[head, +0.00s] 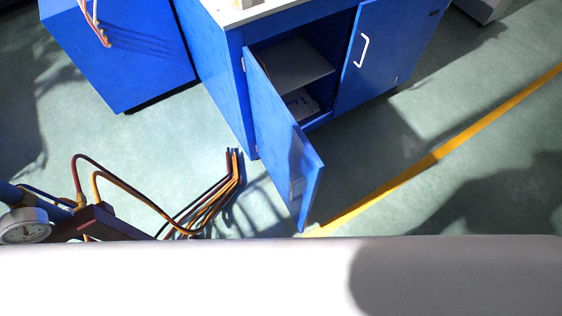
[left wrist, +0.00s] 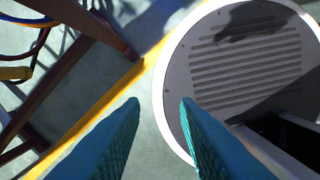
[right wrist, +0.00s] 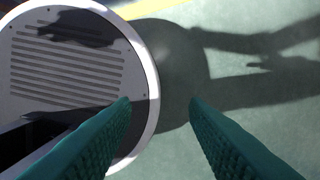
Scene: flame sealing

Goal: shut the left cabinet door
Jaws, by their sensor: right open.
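The blue cabinet's left door (head: 278,125) stands wide open in the head view. The right door (head: 385,50) is shut and has a white handle (head: 361,50). My left gripper (left wrist: 160,102) is open and empty over the floor, in the left wrist view only. My right gripper (right wrist: 159,100) is open and empty over the floor, in the right wrist view only. Neither wrist view shows the door.
A shelf (head: 292,72) shows inside the cabinet. Left of the door, hoses (head: 205,205) lie on the floor near a cart with a gauge (head: 24,226). Another blue cabinet (head: 125,55) stands at upper left. The floor right of the door is clear, crossed by a yellow line (head: 440,152).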

